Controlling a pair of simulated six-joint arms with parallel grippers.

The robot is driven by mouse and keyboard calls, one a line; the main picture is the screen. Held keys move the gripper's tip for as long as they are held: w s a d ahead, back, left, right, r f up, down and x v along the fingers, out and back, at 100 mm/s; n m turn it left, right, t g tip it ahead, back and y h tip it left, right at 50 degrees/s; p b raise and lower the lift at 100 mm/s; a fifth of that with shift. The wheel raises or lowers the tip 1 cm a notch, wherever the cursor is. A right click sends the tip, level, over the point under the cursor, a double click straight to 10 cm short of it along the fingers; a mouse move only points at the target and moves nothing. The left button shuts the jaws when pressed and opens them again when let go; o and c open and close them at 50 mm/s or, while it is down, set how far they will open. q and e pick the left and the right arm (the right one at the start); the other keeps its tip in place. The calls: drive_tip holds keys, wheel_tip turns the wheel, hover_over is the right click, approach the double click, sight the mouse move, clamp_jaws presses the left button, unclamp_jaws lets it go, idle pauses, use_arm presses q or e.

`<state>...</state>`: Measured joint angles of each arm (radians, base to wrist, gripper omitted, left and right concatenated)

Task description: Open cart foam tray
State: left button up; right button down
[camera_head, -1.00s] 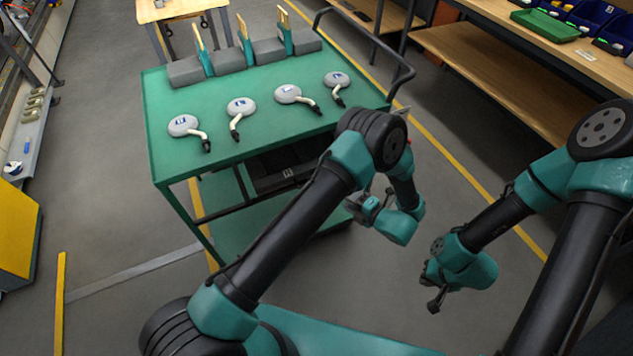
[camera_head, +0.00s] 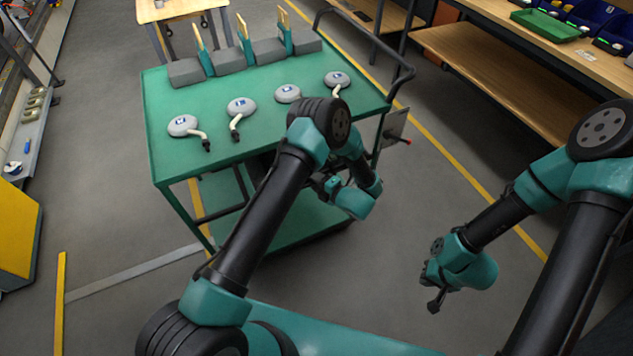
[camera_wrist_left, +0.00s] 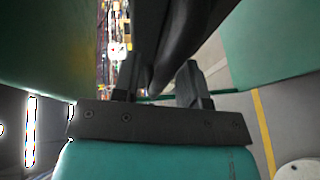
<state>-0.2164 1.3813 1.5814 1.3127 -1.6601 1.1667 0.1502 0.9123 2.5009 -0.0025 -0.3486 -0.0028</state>
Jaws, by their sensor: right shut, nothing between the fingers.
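The green cart (camera_head: 160,110) stands ahead of me. The dark foam tray (camera_head: 262,165) under its top is mostly hidden behind my left arm; only a dark sliver shows. My left gripper (camera_head: 325,186) is at the cart's near right side, below the top. In the left wrist view its two dark fingers (camera_wrist_left: 158,82) stand apart. A dark bar-like shape (camera_wrist_left: 185,45) rises beyond and between them; I cannot tell whether it is part of the tray or whether they touch it. My right gripper (camera_head: 436,300) is shut and empty, over the floor right of the cart.
Several grey domed devices (camera_head: 241,107) with short cables lie on the cart top. Grey blocks (camera_head: 230,60) and upright teal-and-yellow pieces line its back edge. A black push handle (camera_head: 404,72) is at the right. A wooden shelf bench (camera_head: 500,80) stands far right. Floor between is clear.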

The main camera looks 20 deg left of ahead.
use_arm(q)
drive_tip(key=shift+c, duration=0.5)
clamp_jaws()
